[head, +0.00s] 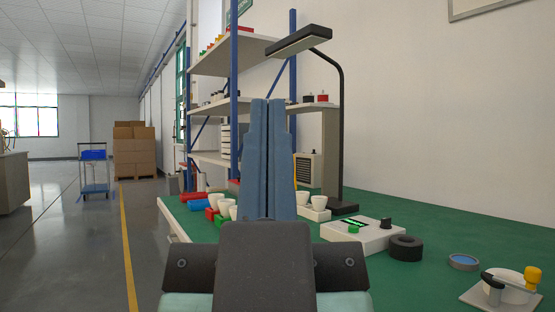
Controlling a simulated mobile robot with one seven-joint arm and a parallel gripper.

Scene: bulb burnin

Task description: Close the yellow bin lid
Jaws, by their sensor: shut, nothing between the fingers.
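My gripper (268,106) is shut and empty. Its two blue-grey fingers stand together in the middle of the head view, pointing away over the green bench (450,217). They hide part of the bench and shelf behind them. I cannot make out a yellow bin or its lid. A thin yellow-orange sliver (295,168) shows at the right edge of the fingers, too little to identify.
Small red (193,196) and green (211,214) bins and white cups (225,207) are left of the fingers. A black lamp (341,130), a white device with a green display (362,236), a black ring (405,248) and a yellow-knobbed fixture (503,290) are right.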

